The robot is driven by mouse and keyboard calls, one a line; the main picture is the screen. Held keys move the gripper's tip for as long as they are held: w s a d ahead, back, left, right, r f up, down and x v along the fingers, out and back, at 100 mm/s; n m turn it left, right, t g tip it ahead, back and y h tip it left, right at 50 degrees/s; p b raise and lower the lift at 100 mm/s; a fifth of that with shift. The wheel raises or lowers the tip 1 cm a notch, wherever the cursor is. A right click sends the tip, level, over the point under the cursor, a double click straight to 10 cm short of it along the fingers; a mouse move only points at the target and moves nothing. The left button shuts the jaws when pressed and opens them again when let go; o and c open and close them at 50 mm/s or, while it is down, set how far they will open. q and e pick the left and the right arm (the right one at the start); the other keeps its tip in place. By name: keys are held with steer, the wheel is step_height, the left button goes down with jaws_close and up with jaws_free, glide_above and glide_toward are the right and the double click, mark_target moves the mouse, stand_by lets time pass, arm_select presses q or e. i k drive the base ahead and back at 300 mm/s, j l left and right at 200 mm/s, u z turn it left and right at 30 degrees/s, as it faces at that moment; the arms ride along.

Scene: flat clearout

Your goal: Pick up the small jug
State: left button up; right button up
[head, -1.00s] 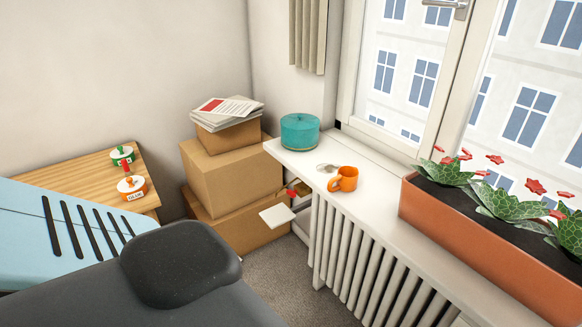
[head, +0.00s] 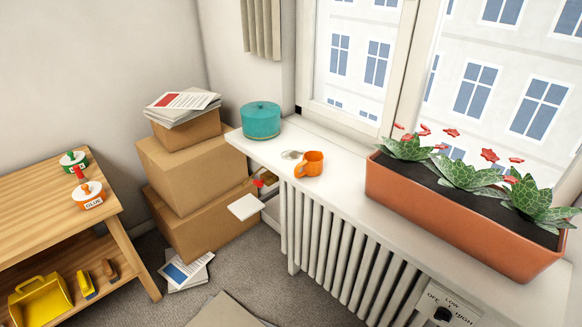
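Neither of my grippers is in view.
A teal lidded pot (head: 261,120) stands at the sill's far left end. A terracotta planter (head: 455,210) fills the right part. A ribbed radiator (head: 330,235) is below. Stacked boxes (head: 190,180) and a wooden table (head: 50,200) stand left. Papers (head: 187,272) lie on the floor.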

mark_target(312, 164)
steer(key=j+z, duration=0.1)
steer(key=z, duration=0.25)
steer(key=i+j+z, duration=0.1)
steer(key=z, duration=0.25)
steer(key=j+z, duration=0.1)
steer(key=z, duration=0.3)
steer(key=j+z, duration=0.3)
steer(key=j, duration=0.15)
steer(key=j+z, duration=0.3)
steer(key=j, duration=0.4)
steer(key=k+j+z, duration=0.1)
steer(key=j, duration=0.3)
steer(key=k+j, duration=0.15)
steer(key=j, duration=0.65)
steer(key=k+j+z, duration=0.1)
steer(key=j, duration=0.25)
steer(key=i, duration=0.1)
